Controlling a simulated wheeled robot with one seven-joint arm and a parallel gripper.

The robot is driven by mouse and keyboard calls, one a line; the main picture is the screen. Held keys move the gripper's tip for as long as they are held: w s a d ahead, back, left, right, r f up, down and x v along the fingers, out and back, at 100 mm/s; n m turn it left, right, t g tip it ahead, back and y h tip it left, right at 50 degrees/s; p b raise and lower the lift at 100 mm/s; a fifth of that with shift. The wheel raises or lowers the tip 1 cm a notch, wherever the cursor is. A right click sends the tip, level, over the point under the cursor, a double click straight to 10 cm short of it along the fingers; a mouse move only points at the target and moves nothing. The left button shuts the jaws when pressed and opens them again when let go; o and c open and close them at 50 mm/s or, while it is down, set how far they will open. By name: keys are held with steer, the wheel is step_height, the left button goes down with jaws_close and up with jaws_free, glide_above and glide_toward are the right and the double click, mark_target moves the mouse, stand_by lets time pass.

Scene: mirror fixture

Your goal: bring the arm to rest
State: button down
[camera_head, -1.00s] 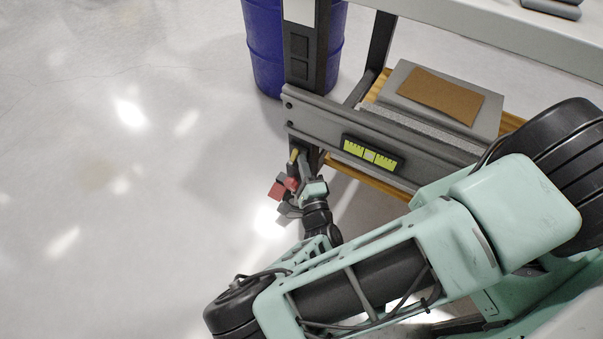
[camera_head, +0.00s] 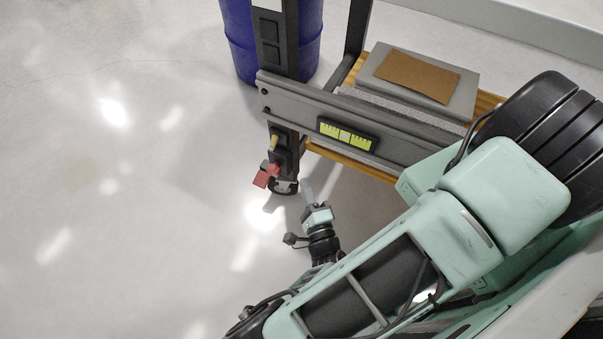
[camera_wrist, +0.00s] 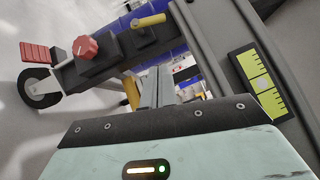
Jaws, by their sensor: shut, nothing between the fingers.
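My gripper (camera_head: 308,194) is shut and empty, apart from the fixture's lower post in the head view. Its closed fingers also show in the wrist view (camera_wrist: 156,88), pointing away past the fixture. The fixture has a grey rail (camera_head: 290,108) with a yellow-green level (camera_head: 347,134). A red part (camera_head: 266,175) and a small yellow handle (camera_head: 274,142) sit on its lower post. In the wrist view, a red knob (camera_wrist: 85,47) and the yellow handle (camera_wrist: 148,21) are clear of the fingers. The level (camera_wrist: 260,86) is at the right there.
A blue drum (camera_head: 240,40) stands behind the fixture. A grey block with a brown sheet (camera_head: 418,75) lies on a wooden shelf. A caster wheel (camera_wrist: 40,88) and red pedal (camera_wrist: 40,52) are at the post's foot. The floor at left is clear.

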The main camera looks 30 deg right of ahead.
steer(key=shift+s, duration=0.4)
stand_by(0.3)
